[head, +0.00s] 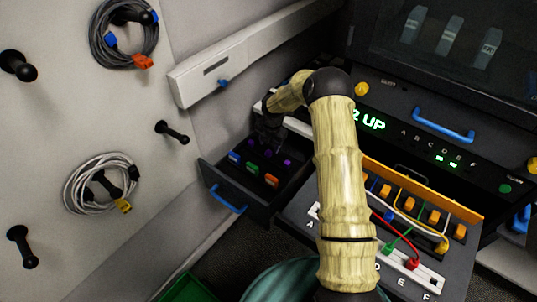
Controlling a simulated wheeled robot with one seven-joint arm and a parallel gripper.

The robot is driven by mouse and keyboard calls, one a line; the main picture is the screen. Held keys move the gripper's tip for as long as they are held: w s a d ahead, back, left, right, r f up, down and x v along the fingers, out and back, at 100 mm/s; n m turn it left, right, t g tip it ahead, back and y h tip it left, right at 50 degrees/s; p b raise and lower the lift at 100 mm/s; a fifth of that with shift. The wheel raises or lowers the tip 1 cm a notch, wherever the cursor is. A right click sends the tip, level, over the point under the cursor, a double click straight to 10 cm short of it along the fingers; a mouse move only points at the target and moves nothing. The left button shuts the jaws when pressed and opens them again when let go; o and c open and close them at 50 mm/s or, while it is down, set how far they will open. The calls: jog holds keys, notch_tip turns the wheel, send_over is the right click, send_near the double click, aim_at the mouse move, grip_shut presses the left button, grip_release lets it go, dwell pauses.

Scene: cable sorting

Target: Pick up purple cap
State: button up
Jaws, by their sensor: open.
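Small purple caps sit in the open dark drawer. One purple cap (268,153) is near the middle and another purple cap (287,161) is to its right. A purple spot shows close under my gripper. My gripper (267,143) is dark and small in the head view, above the back left part of the drawer, over the purple caps. It is open. Its fingertips are hard to make out against the dark drawer, and I cannot tell whether they touch a cap.
The drawer (214,177) also holds a blue cap (234,156), a green cap (252,167) and an orange cap (271,180). A cable panel (432,281) with coloured plugs stands right of my arm. Coiled cables (72,187) hang on the left wall among black pegs (20,67).

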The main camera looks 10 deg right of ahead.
aim_at(269, 152)
jog(key=f, duration=0.2)
jog(key=w+f+p, duration=0.1)
jog(key=f, duration=0.1)
jog(key=shift+f, duration=0.35)
jog(key=shift+a+f, duration=0.15)
jog(key=shift+f, duration=0.1)
jog(key=c, duration=0.9)
jog(key=shift+r, duration=0.1)
grip_shut()
